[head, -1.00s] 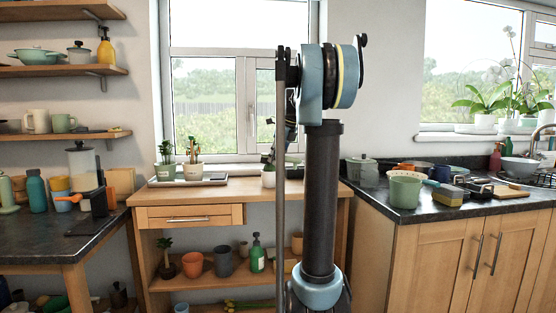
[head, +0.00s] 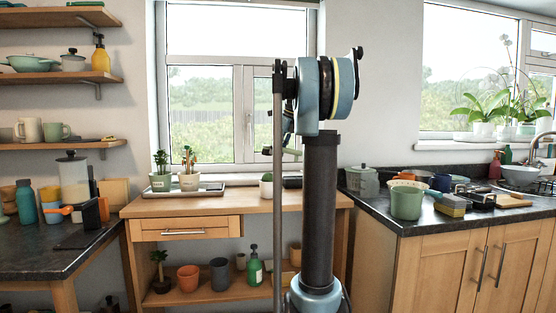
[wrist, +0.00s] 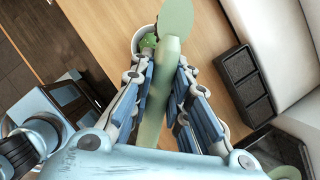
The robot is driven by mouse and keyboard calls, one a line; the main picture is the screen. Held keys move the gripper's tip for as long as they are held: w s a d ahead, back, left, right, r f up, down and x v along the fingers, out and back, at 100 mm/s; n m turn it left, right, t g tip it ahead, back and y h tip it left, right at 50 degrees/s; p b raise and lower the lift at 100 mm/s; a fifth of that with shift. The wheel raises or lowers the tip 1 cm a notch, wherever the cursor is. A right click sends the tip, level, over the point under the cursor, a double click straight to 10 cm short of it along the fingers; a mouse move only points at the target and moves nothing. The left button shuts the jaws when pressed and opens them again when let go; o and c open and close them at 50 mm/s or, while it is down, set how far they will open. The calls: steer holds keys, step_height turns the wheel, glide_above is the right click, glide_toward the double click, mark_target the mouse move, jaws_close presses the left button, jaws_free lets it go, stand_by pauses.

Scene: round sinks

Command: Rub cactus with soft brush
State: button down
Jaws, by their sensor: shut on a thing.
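My gripper (wrist: 163,75) is shut on the green handle of a brush (wrist: 158,105) in the wrist view. The brush's flat, rounded green head (wrist: 176,17) points away beyond the fingertips. A small round green cactus in a white pot (wrist: 138,44) is just past the fingertips, partly hidden by the brush and a finger. I cannot tell whether the brush touches it. In the head view the cactus (head: 267,178) stands on the wooden table, close left of my arm. My arm mostly hides the gripper there.
A tray (head: 184,193) with two potted plants stands left on the wooden table (head: 230,206). A dark compartmented box (wrist: 245,85) is right of the brush in the wrist view. A green basket (head: 407,200) and other kitchenware crowd the right counter. The table front is clear.

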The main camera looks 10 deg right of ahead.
steer(key=shift+r, duration=0.9)
